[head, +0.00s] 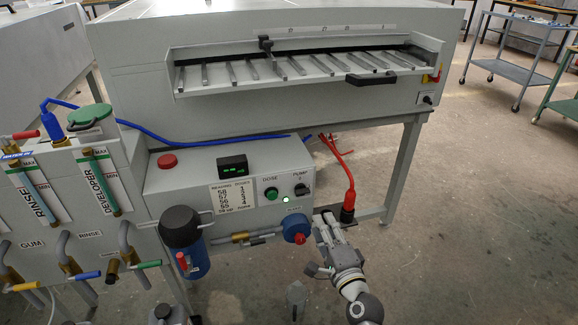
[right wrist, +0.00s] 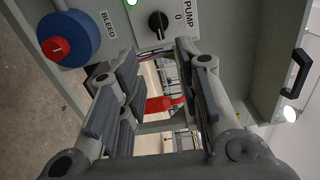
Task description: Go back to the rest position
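My right gripper (head: 322,222) reaches in from the lower right in the head view, beside the dosing box (head: 220,180). In the right wrist view its fingers (right wrist: 158,95) stand apart with nothing gripped between them. A red hose connector (head: 348,205) stands just right of the fingertips in the head view. Its red part (right wrist: 160,104) shows beyond the gap between the fingers in the wrist view. The blue bleed knob (head: 296,229) is left of the fingertips; it also shows in the wrist view (right wrist: 72,38). My left gripper does not show.
The pump switch (head: 301,189) and lit green dose button (head: 271,193) are on the box front. A blue filter housing (head: 185,245) and several valve handles stand at the left. The plate processor (head: 270,110) fills the back.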

